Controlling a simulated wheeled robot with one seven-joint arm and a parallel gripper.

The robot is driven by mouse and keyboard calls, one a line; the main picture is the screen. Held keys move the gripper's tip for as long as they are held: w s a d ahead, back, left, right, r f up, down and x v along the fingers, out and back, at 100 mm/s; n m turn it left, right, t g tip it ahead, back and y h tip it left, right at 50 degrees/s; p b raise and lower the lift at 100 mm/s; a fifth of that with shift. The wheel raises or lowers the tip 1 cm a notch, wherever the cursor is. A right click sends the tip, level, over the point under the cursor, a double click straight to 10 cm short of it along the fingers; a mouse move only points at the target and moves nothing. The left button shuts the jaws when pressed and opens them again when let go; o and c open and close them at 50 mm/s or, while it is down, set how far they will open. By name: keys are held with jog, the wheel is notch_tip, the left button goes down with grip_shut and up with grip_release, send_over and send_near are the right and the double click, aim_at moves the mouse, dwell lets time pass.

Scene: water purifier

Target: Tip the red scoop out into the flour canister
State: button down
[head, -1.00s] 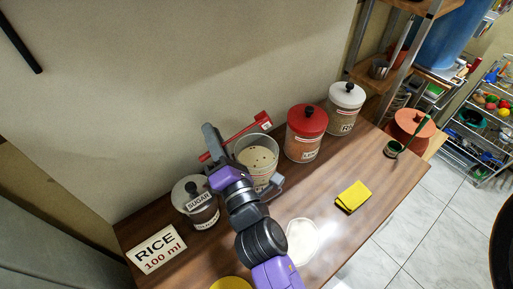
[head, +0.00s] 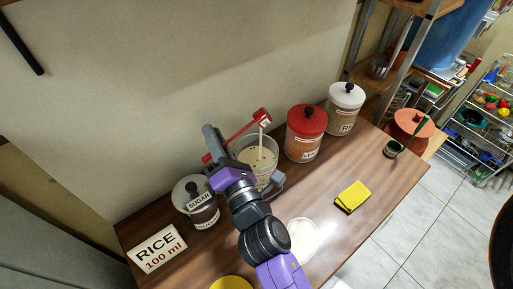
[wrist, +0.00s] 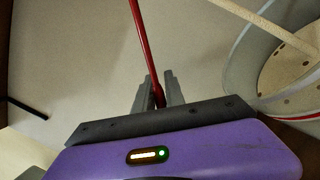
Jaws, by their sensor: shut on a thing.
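The red scoop (head: 262,116) is in the head view, tipped above the open glass canister (head: 266,180). A pale stream (head: 261,140) falls from it into the canister, which holds pale contents with brown specks. I cannot read a label on this canister. My gripper (head: 211,147) is shut on the scoop's red handle, left of the canister. In the wrist view the handle (wrist: 139,35) stands between the two fingers (wrist: 158,92), the stream (wrist: 265,25) crosses the upper right, and the canister's rim (wrist: 240,45) shows at right. The scoop's bowl is outside the wrist view.
A sugar canister (head: 197,204) stands left of my gripper. A red-lidded canister (head: 305,122) and a white-lidded one (head: 345,97) stand to the right. A card (head: 157,248) reads "RICE 100 ml". A yellow cloth (head: 353,196) and a white disc (head: 303,239) lie on the table.

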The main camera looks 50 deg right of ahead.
jog(key=s+d+r+m+g+h+p, duration=0.4)
jog(key=d+r+m+p, duration=0.35)
jog(key=m, duration=1.15)
jog(key=s+d+m+p, duration=0.2)
jog(key=s+d+m, duration=0.1)
jog(key=d+m, duration=0.2)
jog(key=s+d+r+m+g+p, duration=0.1)
jog(key=s+d+m+p, duration=0.2)
jog(key=d, duration=0.5)
jog(key=shift+s+d+m+p, duration=0.15)
jog(key=shift+s+m+p, duration=0.15)
jog(key=shift+s+m, duration=0.55)
